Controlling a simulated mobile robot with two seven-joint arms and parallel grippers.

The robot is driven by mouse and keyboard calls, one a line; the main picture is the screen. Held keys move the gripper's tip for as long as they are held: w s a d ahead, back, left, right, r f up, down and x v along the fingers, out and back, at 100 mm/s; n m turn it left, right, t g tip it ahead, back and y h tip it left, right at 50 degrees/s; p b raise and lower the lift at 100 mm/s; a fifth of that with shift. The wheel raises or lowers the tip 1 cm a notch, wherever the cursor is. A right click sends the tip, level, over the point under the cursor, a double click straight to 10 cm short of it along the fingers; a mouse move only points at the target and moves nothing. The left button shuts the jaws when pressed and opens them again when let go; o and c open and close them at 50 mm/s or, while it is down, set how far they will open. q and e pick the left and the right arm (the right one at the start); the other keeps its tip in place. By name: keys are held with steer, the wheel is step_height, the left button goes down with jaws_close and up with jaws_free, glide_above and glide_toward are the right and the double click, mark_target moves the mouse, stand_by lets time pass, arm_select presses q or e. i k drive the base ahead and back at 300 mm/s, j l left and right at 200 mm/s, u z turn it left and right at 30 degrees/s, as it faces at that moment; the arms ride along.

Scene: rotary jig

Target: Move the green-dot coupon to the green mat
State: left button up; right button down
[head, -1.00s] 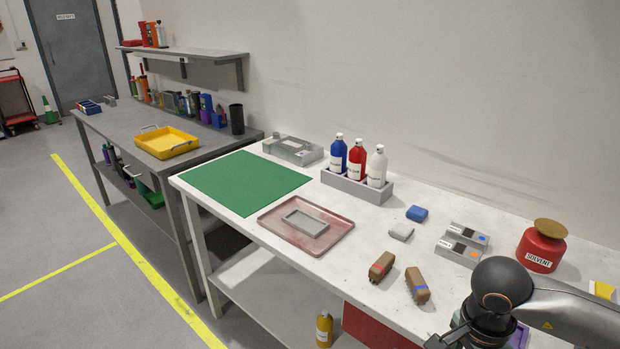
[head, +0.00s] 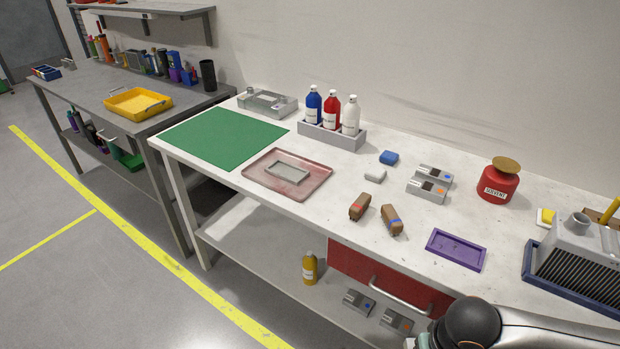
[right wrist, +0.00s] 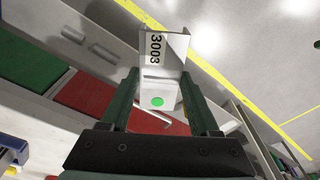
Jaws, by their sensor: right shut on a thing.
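The green-dot coupon (right wrist: 160,85) is a pale grey-white piece marked 3003, with a green dot near its lower end in the right wrist view. My right gripper (right wrist: 161,77) is shut on it, with one dark finger on each side. In the head view my right arm enters at the bottom right, and the coupon cannot be made out there. The green mat (head: 225,137) lies flat and bare on the far left end of the white bench. My left gripper is not in view.
A reddish tray (head: 312,192) with a grey plate lies right of the mat. A bottle rack (head: 333,137), brown blocks (head: 360,206), a purple tray (head: 456,250), a red solvent can (head: 499,183) and a finned metal unit (head: 580,260) also occupy the bench (head: 310,215).

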mark_target(222, 138)
steer(key=i+j, duration=0.25)
steer(key=j, duration=0.2)
steer(key=i+j, duration=0.2)
steer(key=j, duration=0.25)
steer(key=i+j, duration=0.25)
steer(key=j, duration=0.15)
steer(key=i+j, duration=0.25)
steer(key=j, duration=0.2)
steer(key=i+j, duration=0.25)
steer(key=j, duration=0.2)
steer(key=k+u, duration=0.05)
